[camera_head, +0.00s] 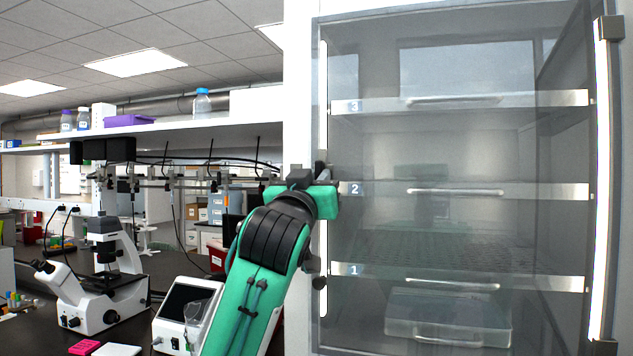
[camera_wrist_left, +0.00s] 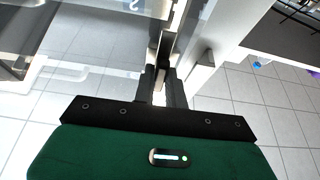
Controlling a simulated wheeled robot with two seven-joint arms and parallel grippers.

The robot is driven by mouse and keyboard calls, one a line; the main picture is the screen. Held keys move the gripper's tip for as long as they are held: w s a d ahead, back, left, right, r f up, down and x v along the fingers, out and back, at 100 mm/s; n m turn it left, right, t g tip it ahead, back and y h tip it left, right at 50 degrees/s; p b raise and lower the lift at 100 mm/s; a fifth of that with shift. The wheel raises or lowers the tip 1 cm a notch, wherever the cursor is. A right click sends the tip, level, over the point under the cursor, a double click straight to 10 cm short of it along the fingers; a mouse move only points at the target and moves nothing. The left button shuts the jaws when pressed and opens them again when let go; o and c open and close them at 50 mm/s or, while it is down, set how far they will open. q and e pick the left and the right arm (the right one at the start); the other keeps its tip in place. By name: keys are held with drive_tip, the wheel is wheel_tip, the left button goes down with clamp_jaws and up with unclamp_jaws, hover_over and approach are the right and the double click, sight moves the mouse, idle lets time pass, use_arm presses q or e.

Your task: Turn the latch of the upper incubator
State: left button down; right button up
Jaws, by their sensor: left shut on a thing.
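The upper incubator (camera_head: 455,145) fills the right of the head view, with a clear glass door and numbered shelves inside. The door looks closed. My left gripper (camera_head: 322,176) is at the left edge of this door, at about the height of shelf 2. In the left wrist view, its two dark fingers (camera_wrist_left: 164,86) are shut on the latch (camera_wrist_left: 165,48), a narrow upright piece at the door edge. My gripper hides much of the latch in the head view. My right gripper is not in view.
A white microscope (camera_head: 100,285) and a white device with a dark screen (camera_head: 180,308) stand on the dark bench at left. A shelf (camera_head: 150,132) with bottles is above. A clear lidded box (camera_head: 447,318) sits low inside the incubator.

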use_arm(q)
drive_tip(key=shift+a+r, duration=0.1)
drive_tip(key=shift+r, duration=0.05)
drive_tip(key=c, duration=1.4)
unclamp_jaws()
drive_tip(key=shift+c, duration=0.2)
